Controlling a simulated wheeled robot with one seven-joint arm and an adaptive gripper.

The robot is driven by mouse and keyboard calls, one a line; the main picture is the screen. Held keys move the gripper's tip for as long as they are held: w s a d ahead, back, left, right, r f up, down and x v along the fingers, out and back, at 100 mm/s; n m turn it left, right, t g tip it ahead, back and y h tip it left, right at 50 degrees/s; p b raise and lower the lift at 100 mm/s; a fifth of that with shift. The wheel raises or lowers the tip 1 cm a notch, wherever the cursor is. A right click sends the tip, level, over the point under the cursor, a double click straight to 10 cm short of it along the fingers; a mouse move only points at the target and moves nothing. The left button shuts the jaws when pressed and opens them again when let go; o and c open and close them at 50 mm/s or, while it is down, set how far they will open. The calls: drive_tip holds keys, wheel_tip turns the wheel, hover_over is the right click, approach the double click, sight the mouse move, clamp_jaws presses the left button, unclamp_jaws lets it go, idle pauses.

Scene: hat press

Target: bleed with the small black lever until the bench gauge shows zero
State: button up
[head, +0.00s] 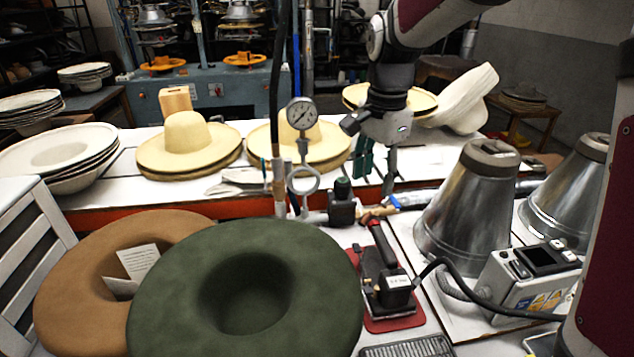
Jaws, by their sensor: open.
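A black valve-like block (342,205) with a short upright black knob sits just right of the gauge stem. I cannot tell surely whether that knob is the small black lever. My gripper (376,180) hangs down from the arm behind and right of this block, its dark fingers apart and empty. It appears apart from the block, though depth is hard to judge.
A hot iron (382,270) stands on a red pad (395,322). Its cord runs to a grey control box (530,275). Metal cones (465,205) stand right. Green (180,300) and brown (65,290) felt hats fill the front left. Straw hats (188,140) lie behind. A blue-handled fitting (392,203) lies near the block.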

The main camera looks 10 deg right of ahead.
sight(355, 247)
drive_tip(key=w+f+m+g+b, duration=0.2)
drive_tip(key=w+f+m, duration=0.2)
drive_tip(key=w+f, duration=0.6)
drive_tip(key=shift+m, duration=0.3)
drive_tip(key=f, duration=0.5)
drive_tip(key=s+f, duration=0.1)
drive_tip(key=f, duration=0.4)
drive_tip(key=s+f, duration=0.1)
drive_tip(key=f, duration=0.3)
drive_tip(key=shift+s+d+f, duration=0.1)
drive_tip(key=shift+f, duration=0.3)
drive_tip(key=shift+c, duration=0.4)
drive_tip(key=shift+p, duration=0.3)
clamp_jaws()
